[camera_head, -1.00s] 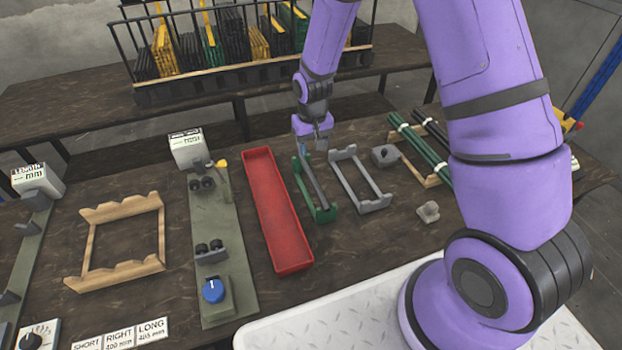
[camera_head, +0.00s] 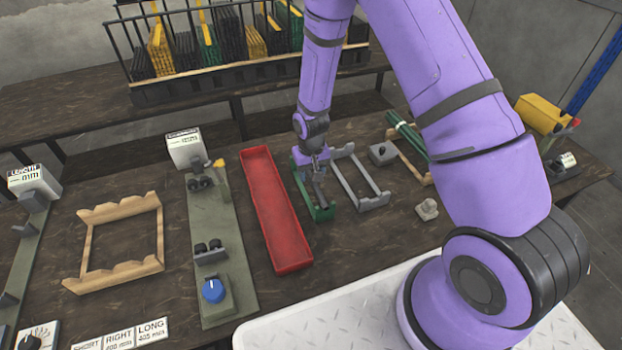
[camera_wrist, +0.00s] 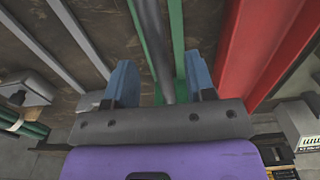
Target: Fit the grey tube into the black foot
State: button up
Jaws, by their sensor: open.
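The grey tube (camera_wrist: 152,40) lies lengthwise in a green cradle (camera_head: 321,214), between its side rails in the wrist view. My gripper (camera_head: 318,178) is over the cradle, pointing down. In the wrist view my gripper (camera_wrist: 160,84) is open, with one blue fingertip on each side of the tube. I cannot tell how far above the tube the fingertips are, or whether they touch it. The gripper hides part of the tube in the head view. I cannot make out the black foot with certainty in either view.
A red tray (camera_head: 273,215) lies left of the cradle, and an empty grey rack (camera_head: 376,204) stands close on its right. A grey block with a black knob (camera_head: 381,153) and a small grey piece (camera_head: 427,209) are farther right. Green tubes (camera_head: 410,139) lie on a wooden rack.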

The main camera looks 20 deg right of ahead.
jog(key=shift+f, duration=0.7)
jog(key=shift+c, duration=0.2)
grip_shut()
jog(key=shift+r, duration=0.1)
